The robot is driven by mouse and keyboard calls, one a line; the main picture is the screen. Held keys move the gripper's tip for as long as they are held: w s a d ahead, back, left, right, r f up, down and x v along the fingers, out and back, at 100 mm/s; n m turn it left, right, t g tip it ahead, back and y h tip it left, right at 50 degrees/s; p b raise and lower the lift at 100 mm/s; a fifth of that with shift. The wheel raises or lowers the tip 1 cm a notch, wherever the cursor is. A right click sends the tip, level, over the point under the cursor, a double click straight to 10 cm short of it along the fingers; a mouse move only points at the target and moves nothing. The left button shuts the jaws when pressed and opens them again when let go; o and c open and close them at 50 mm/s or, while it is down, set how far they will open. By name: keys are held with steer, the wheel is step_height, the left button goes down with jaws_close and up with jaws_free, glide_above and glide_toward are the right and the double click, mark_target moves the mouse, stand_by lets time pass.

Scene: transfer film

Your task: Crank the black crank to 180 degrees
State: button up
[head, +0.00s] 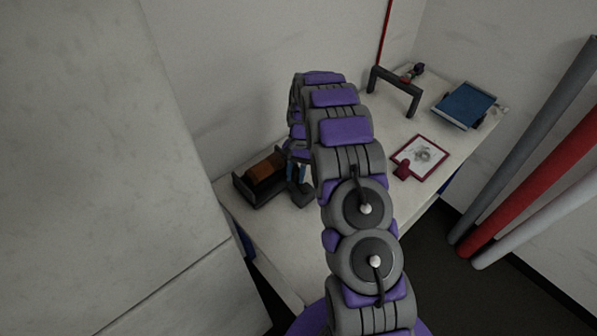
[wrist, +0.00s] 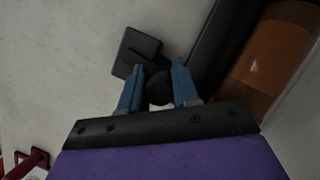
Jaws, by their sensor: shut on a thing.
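A black device (head: 250,187) holding an orange-brown roll (head: 265,167) sits at the left end of the table. The black crank (wrist: 137,52) shows in the wrist view beside the device. A dark rounded part of it, probably its handle (wrist: 158,86), lies between the blue fingers of my gripper (wrist: 158,84). My gripper is shut on this part. In the head view my gripper (head: 294,174) is at the right side of the device, partly hidden by my arm. The crank's exact angle is hard to tell.
The white table (head: 290,255) runs along the wall. A red-edged clipboard (head: 421,157), a dark arch-shaped stand (head: 395,90) and a blue-topped tray (head: 465,104) are on its far right part. Grey, red and white pipes (head: 530,175) stand at the right.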

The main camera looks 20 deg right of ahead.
steer(key=shift+s+a+f+n+h, duration=0.1)
steer(key=shift+s+a+n+h, duration=0.1)
steer(key=shift+n, duration=0.3)
steer(key=shift+s+a+f+n+h, duration=0.1)
steer(key=shift+a+n+h, duration=0.1)
steer(key=shift+n, duration=0.3)
jaws_close()
steer(key=o, duration=1)
jaws_free()
steer(key=shift+r, duration=0.15)
steer(key=shift+d, duration=0.1)
steer(key=p+v, duration=0.3)
steer(key=v, duration=1.4)
steer(key=shift+w, duration=0.45)
